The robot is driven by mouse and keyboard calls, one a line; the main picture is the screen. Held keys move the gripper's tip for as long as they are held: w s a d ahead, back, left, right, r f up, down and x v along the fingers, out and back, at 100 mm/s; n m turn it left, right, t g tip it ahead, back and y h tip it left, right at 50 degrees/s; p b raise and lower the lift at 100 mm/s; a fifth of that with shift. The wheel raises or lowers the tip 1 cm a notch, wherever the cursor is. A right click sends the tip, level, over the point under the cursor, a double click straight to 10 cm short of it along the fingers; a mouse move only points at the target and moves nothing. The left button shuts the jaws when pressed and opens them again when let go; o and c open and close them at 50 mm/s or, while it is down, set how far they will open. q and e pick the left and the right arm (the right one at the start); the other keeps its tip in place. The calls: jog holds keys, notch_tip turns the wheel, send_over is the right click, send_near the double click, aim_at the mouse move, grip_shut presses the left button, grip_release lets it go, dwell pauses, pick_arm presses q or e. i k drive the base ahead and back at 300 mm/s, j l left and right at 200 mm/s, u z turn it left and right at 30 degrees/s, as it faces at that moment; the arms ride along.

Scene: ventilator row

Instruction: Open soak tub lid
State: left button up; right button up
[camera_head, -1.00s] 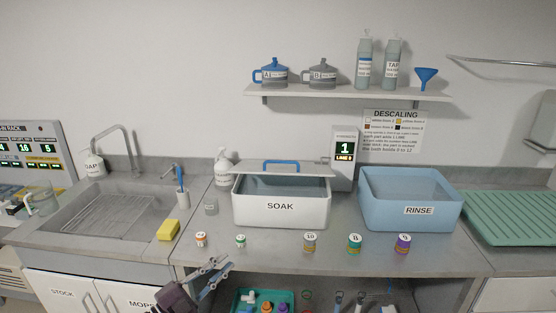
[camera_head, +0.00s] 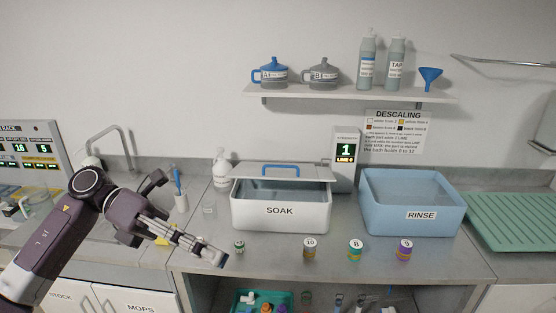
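The white soak tub (camera_head: 280,215), labelled SOAK, stands on the counter in the middle. Its pale grey lid (camera_head: 310,173) with a blue handle (camera_head: 281,166) lies over the back part of the tub. My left gripper (camera_head: 214,255) reaches in from the left, in front of and left of the tub. It is apart from the lid and the tub, with nothing seen held. Its fingers lie nearly in line with the view, so their gap is unclear. My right gripper is not in view.
A blue rinse tub (camera_head: 415,218) stands to the right, and a strength display (camera_head: 345,160) behind. Several small jars, such as the purple one (camera_head: 404,250), line the front edge. A soap bottle (camera_head: 221,172) stands left of the tub. A shelf (camera_head: 345,93) hangs above.

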aim_at(249, 169)
jog(key=i, duration=1.8)
